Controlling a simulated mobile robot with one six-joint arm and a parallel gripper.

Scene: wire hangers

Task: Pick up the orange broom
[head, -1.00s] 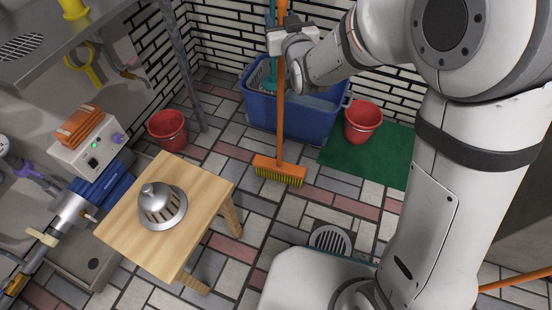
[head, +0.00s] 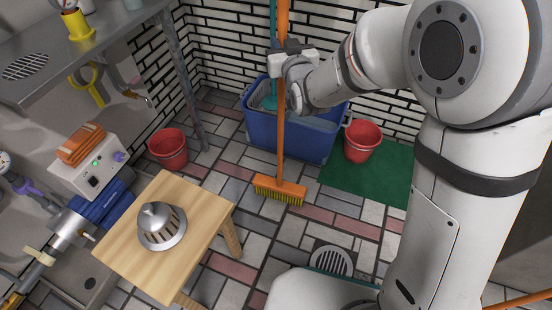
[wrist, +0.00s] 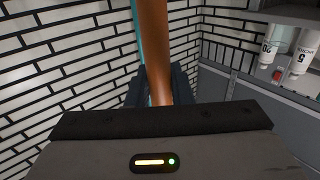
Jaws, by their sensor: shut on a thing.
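The orange broom (head: 281,140) stands about upright in the head view, its handle running up past the top edge. Its orange head with yellow bristles (head: 279,190) is low, at the tiled floor; I cannot tell whether it touches. My gripper (head: 284,50) is shut on the upper handle. In the wrist view the orange handle (wrist: 156,50) passes between the dark fingers (wrist: 158,88) of my gripper. The fingertips are partly hidden behind the handle and gripper body.
A blue bin (head: 290,135) stands behind the broom, with a teal pole (head: 273,30) at it. Red buckets stand at left (head: 168,148) and right (head: 362,141). A wooden stool (head: 195,250) with a metal lamp-like object (head: 161,226) is front left. A green mat (head: 375,178) lies at right.

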